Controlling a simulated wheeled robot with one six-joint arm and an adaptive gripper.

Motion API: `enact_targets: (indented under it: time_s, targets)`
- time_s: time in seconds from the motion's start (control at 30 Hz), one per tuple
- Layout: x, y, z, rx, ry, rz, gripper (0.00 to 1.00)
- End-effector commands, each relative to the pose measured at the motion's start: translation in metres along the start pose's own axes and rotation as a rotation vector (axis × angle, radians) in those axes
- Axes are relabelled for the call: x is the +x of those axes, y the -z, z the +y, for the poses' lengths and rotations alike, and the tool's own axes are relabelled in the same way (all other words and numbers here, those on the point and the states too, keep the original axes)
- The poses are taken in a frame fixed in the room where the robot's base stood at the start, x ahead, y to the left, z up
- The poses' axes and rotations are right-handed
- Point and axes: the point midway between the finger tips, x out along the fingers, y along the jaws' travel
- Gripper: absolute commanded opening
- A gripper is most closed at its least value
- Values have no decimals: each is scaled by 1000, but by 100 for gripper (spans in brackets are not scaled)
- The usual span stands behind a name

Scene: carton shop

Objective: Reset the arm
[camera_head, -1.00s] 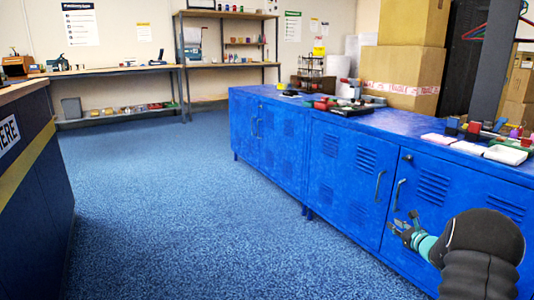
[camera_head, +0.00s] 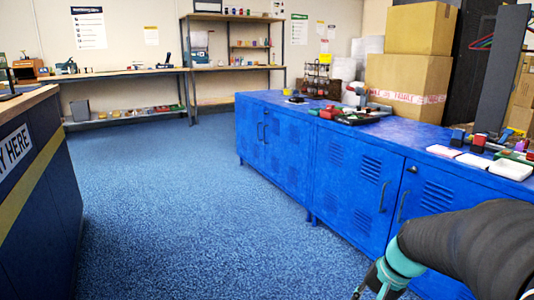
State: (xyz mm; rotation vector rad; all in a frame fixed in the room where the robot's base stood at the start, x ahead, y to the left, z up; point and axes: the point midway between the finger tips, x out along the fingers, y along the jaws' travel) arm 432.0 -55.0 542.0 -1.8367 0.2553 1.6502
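My gripper (camera_head: 372,288) shows only partly at the bottom edge, low in front of the blue lockers (camera_head: 345,180). A teal ring and dark grey finger parts are in view, and its fingertips are cut off or too small to read. My dark sleeved arm (camera_head: 470,250) reaches in from the lower right corner. I see nothing held in the part of the gripper that shows.
The locker top carries white trays (camera_head: 475,160), small blocks and cartons (camera_head: 408,80). A dark counter with a yellow stripe (camera_head: 45,175) stands at left. Workbenches (camera_head: 130,72) line the back wall. The blue carpet (camera_head: 190,210) between is clear.

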Motion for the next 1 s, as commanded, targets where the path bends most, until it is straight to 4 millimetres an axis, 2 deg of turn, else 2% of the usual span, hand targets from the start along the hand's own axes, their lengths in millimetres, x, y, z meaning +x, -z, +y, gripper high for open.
enact_targets:
  time_s: [0.03, 0.2, 0.43, 0.6, 0.8, 1.0]
  targets:
    - [-14, -16, 1, -71, -37, 19, 23]
    - [-45, -56, 12, -278, -153, 82, 23]
    - [-86, -99, 18, -493, -246, 197, 23]
    - [-114, -125, 7, -589, -224, 289, 23]
    - [-139, -141, -9, -654, -179, 368, 23]
    - [-141, -144, -14, -675, -170, 370, 23]
